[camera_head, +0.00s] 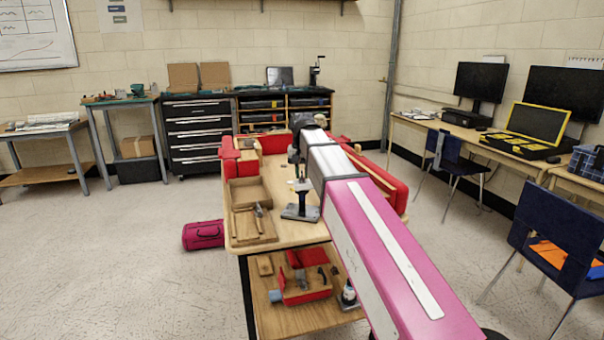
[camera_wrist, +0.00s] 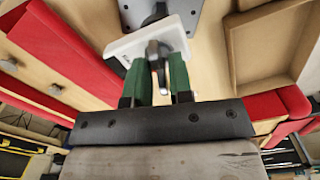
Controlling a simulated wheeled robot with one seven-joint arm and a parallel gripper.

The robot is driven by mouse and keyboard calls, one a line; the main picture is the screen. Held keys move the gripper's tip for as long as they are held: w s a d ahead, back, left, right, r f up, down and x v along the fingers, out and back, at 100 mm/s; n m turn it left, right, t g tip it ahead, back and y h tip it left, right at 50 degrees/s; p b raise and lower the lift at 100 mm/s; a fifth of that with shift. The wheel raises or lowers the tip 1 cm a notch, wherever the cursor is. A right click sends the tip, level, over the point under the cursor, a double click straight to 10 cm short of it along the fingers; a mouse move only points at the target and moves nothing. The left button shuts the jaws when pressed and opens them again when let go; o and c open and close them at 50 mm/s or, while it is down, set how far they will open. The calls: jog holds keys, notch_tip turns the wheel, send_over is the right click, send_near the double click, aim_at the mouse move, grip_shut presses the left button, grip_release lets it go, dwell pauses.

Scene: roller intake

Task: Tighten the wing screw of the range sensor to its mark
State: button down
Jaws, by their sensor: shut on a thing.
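In the wrist view my gripper (camera_wrist: 158,62) has its two green fingers on either side of a dark wing screw (camera_wrist: 154,50) and is shut on it. The screw sits at a white part (camera_wrist: 120,45), which seems to be the range sensor's body. Behind it is a grey base plate (camera_wrist: 185,14). In the head view a stand with a dark grey base (camera_head: 300,212) is on the workbench, below the end of my arm. The fingers and screw are too small to make out there. I cannot make out the mark in either view.
The wooden workbench (camera_head: 246,243) carries an open wooden tray (camera_head: 249,190) left of the stand and red padded blocks (camera_head: 228,158) at its far left. Its lower shelf holds a red bin (camera_head: 306,295). A magenta bag (camera_head: 203,235) lies on the floor.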

jog(key=shift+m, duration=3)
jog(key=c, duration=1.2)
grip_release()
jog(key=shift+o, duration=0.2)
